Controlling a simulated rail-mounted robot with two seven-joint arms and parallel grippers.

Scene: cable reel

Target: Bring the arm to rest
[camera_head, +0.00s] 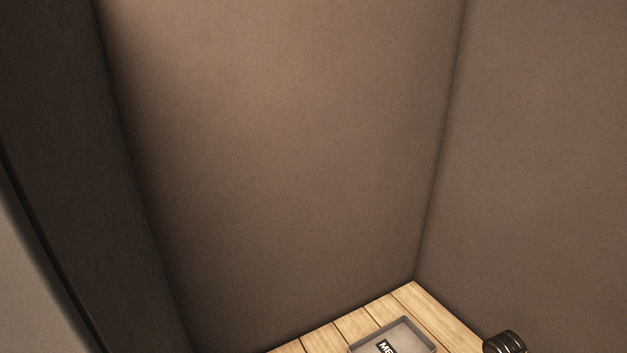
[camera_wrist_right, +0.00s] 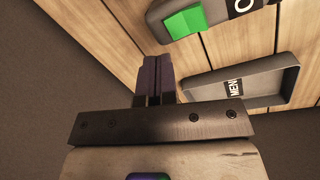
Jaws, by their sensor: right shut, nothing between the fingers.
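My right gripper (camera_wrist_right: 158,78) shows in the right wrist view. Its two dark fingers are pressed together with nothing between them. They are over the plank surface, just left of a grey tray (camera_wrist_right: 282,88) with a dark label reading roughly "MEN". I cannot tell how high above the planks they are. My left gripper is in neither view, and the right gripper is not visible in the head view.
In the head view, the labelled tray (camera_head: 428,339) and a dark ridged cylinder (camera_head: 505,343) sit at the bottom edge. Brown walls (camera_head: 290,150) enclose the planks (camera_head: 410,300).

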